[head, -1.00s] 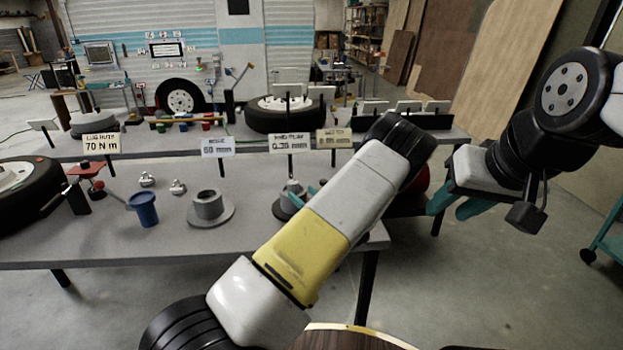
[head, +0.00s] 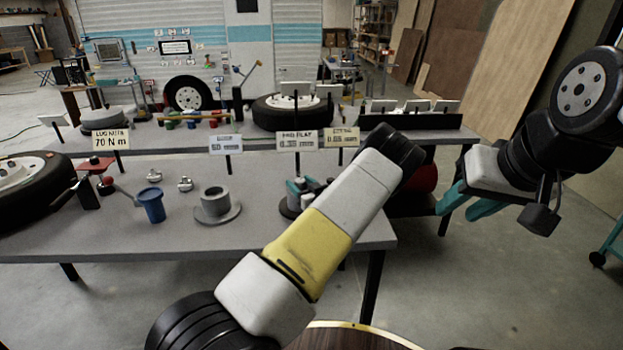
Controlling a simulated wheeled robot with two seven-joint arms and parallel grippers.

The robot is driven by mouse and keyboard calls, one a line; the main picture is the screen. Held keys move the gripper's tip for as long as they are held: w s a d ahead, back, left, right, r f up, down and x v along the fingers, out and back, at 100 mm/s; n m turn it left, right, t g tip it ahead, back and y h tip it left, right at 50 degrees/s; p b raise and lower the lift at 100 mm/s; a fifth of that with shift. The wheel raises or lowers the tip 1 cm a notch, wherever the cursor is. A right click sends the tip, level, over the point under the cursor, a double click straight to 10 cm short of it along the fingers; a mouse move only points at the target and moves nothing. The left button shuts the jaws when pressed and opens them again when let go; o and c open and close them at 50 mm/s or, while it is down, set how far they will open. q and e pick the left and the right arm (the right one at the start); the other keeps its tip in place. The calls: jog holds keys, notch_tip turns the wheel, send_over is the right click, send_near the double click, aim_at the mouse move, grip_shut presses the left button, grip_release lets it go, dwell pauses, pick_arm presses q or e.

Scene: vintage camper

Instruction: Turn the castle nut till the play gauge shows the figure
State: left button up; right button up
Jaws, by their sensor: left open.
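The hub with the castle nut (head: 289,207) stands on the near bench, partly hidden behind my yellow and white arm. The nut itself is too small and covered to make out. My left gripper (head: 302,187) is at the top of this hub, its teal fingers apart; I cannot tell whether they touch the nut. Behind it stands a card (head: 297,140) that seems to read "END PLAY 0.35 mm". I cannot make out the play gauge's reading. My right gripper (head: 462,208) hangs right of the bench, its teal fingers apart and empty.
On the near bench (head: 120,235) stand a grey flanged hub (head: 215,204), a blue cup (head: 152,205), small metal parts (head: 185,184), a red-topped tool (head: 96,166) and a tyre (head: 30,190). A rear bench holds another wheel (head: 290,110).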

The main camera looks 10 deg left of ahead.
pick_arm(q)
grip_shut()
jog(key=shift+m, duration=0.3)
